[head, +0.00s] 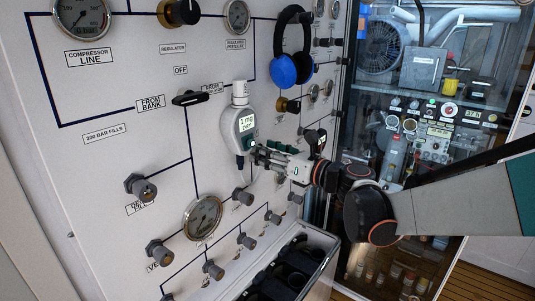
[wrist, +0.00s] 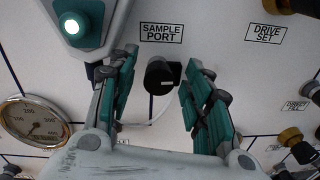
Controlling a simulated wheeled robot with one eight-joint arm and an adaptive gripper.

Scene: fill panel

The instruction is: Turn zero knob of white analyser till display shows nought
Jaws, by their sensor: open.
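In the wrist view my gripper (wrist: 159,72) is open, with a teal-padded finger on each side of a black knob (wrist: 160,76). The knob has a white mark pointing right and sits below a "SAMPLE PORT" label. I cannot tell whether the fingers touch it, or whether it is the zero knob.
Blue headphones (head: 291,55) hang above on the panel. A pressure gauge (head: 203,217) and several small valves are below. A gauge (wrist: 35,120) is left in the wrist view. A glass-fronted cabinet (head: 420,110) stands to the right. An open bin (head: 322,258) is below the panel.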

